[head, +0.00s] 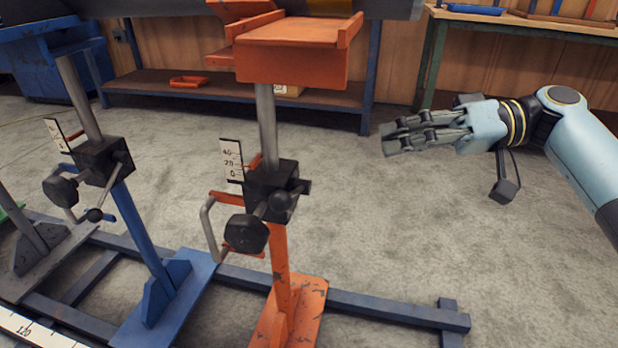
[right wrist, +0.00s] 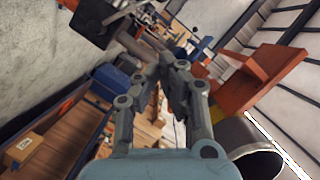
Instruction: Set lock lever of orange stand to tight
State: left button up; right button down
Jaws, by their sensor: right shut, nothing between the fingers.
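The orange stand (head: 285,290) stands at the middle of the head view, with an orange cradle (head: 292,62) on a grey post. My left gripper is out of view.
A blue stand (head: 150,240) with a similar clamp stands left. Floor rails (head: 380,308) run under the stands. A dark pipe (head: 160,8) lies overhead across the stands. A shelf (head: 200,92) and workbench (head: 530,22) stand behind. Open floor lies around my right gripper.

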jog(key=shift+a, duration=0.1)
jog(key=b, duration=0.2)
send_over(293, 193)
jog(key=f+v, duration=0.1)
jog(key=v, duration=0.3)
notch_tip(293, 193, down, 2)
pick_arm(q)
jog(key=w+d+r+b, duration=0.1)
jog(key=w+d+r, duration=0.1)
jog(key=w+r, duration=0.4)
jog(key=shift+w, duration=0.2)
pick_arm(e)
jog(key=shift+s+a+f, duration=0.3)
jog(key=shift+a+f, duration=0.15)
jog(key=shift+f, duration=0.05)
jog(key=shift+s+a+f, duration=0.25)
jog(key=shift+a+f, duration=0.2)
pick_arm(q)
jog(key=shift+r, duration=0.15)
pick_arm(e)
jog(key=shift+f, duration=0.1)
